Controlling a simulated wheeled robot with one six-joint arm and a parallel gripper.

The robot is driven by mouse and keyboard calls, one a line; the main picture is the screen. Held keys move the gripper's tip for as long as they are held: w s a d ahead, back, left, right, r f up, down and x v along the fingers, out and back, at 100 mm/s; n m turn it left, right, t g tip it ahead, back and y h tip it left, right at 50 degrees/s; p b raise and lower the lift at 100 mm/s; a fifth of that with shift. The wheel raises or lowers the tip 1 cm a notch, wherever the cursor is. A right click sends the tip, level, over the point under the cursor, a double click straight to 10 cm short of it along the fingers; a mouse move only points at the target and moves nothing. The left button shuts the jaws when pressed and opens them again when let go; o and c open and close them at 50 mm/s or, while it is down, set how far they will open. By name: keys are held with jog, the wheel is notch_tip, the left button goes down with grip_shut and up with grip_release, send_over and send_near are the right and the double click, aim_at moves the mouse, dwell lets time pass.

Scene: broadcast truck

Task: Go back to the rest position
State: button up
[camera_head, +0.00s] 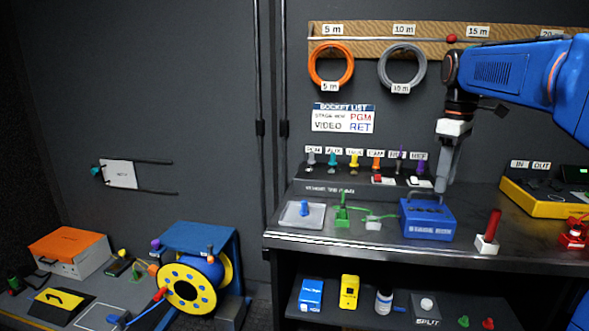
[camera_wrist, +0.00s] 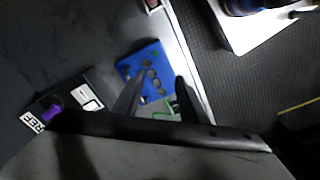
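My gripper (camera_head: 444,186) points down over the worktop, just above and behind the right end of the blue stage box (camera_head: 428,220). In the wrist view my gripper (camera_wrist: 158,80) shows two dark fingers spread apart, with nothing seen held between them. The blue box (camera_wrist: 146,72) lies beyond the fingers, with a row of round sockets on its face. Whether a fingertip touches the box cannot be told. My blue arm reaches in from the upper right.
The worktop (camera_head: 350,243) also carries a grey plate with a blue plug (camera_head: 305,208), a green plug (camera_head: 342,211), a red-handled piece (camera_head: 489,232) and a yellow unit (camera_head: 537,199). A labelled connector row (camera_head: 365,165) stands behind. Cable coils (camera_head: 331,85) hang above.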

jog(key=s+a+f+m+t, duration=0.2)
jog(key=s+a+f+m, duration=0.2)
jog(key=s+f, duration=0.7)
jog(key=s+a+f+m+t, duration=0.2)
jog(key=s+a+f+m, duration=0.2)
jog(key=s+f, duration=0.6)
jog(key=s, duration=0.7)
jog(key=shift+a+f+m+t, duration=0.2)
jog(key=shift+f+m+t, duration=0.1)
jog(key=shift+f+m, duration=0.1)
